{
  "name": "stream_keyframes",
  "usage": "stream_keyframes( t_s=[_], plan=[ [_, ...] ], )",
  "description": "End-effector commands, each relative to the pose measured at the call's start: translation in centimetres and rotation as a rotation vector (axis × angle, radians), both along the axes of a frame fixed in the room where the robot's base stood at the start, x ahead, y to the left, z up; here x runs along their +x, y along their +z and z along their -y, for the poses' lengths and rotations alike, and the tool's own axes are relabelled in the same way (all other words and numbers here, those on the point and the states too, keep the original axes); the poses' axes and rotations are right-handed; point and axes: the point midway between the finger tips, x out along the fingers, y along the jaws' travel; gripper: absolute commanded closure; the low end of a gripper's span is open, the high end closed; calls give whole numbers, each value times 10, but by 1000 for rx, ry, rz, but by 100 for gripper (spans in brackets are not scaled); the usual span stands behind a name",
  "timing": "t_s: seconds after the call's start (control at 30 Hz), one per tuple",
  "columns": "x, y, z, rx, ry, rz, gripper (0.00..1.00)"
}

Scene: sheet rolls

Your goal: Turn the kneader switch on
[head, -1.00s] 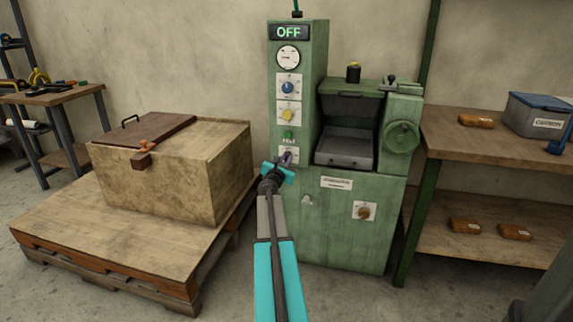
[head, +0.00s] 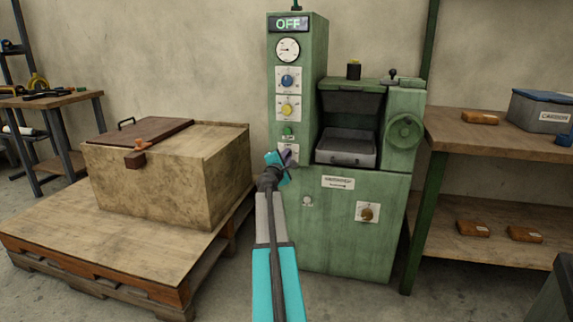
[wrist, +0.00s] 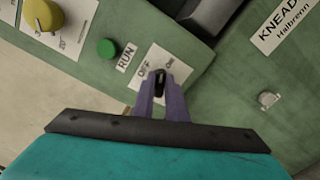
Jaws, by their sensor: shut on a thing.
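The green kneader machine (head: 350,225) stands in the middle of the head view. Its top display (head: 288,24) reads OFF. The kneader switch (wrist: 160,84) is a small black lever on a white plate (wrist: 143,88) marked OFF and ON, beside the green RUN button (wrist: 106,48). My gripper (wrist: 161,82) has its two purple fingers shut on the switch lever, one on each side. In the head view my gripper (head: 285,156) is at the plate low on the control column and hides part of it.
Blue (head: 288,81) and yellow (head: 287,110) knobs sit above the switch on the column. A wooden crate (head: 170,175) on a pallet (head: 100,240) stands close on the left. A shelf table (head: 490,140) stands on the right. Some floor shows in front.

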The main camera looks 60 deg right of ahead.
Motion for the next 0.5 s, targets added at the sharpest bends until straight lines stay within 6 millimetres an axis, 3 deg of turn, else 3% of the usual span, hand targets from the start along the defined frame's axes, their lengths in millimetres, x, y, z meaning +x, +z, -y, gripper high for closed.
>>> stream_keyframes(
  t_s=[0.5],
  plan=[
    [1, -3, 0, 108, 3, 345, 100]
  ],
)
